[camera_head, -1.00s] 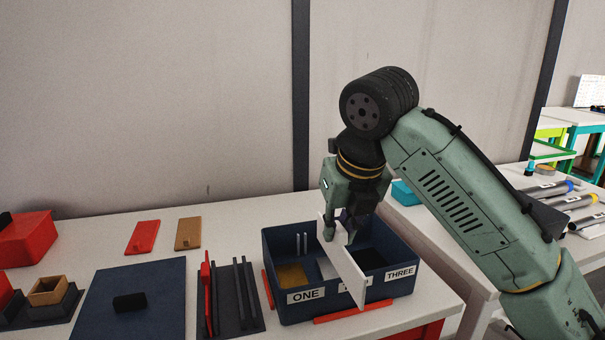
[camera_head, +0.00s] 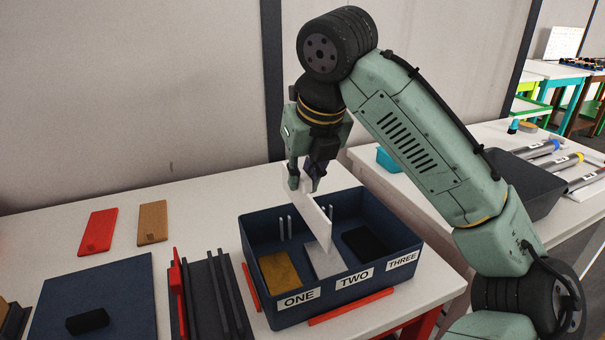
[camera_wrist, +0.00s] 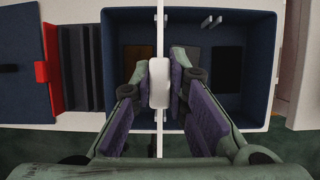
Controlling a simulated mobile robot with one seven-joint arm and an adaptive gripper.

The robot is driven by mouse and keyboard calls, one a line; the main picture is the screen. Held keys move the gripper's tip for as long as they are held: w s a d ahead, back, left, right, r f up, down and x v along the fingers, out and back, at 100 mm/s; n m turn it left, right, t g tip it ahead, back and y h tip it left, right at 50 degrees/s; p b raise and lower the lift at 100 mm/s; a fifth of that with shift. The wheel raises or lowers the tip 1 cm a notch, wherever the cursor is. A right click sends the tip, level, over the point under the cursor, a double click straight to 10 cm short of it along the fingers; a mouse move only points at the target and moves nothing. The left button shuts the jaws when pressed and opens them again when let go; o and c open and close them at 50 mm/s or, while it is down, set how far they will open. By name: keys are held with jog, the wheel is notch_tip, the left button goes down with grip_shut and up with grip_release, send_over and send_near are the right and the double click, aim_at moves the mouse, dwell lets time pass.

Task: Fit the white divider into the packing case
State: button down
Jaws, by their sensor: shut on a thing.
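The white divider (camera_head: 318,222) is a thin upright panel. My gripper (camera_head: 306,184) is shut on its upper edge. The dark blue packing case (camera_head: 326,296) has labels ONE, TWO and THREE on its front wall. In the head view the divider hangs over the case, its lower front corner above the TWO part. In the wrist view the divider (camera_wrist: 160,28) is edge-on and roughly in line with the left pair of grey posts on the case's far wall. My fingers (camera_wrist: 158,83) hold its white grip. How far its bottom edge is above the floor is unclear.
Part ONE holds a yellow-brown piece (camera_head: 280,272), TWO a light one (camera_head: 325,262), THREE a black one (camera_head: 366,243). Red strips (camera_head: 350,307) flank the case. A dark rack with a red panel (camera_head: 178,290) stands left.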

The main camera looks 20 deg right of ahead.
notch_tip(320, 180, down, 12)
jog(key=b, duration=0.7)
dwell(0.5)
jog(key=shift+w+f, duration=0.1)
jog(key=c, duration=1.5)
grip_release()
jog(key=v, duration=1.2)
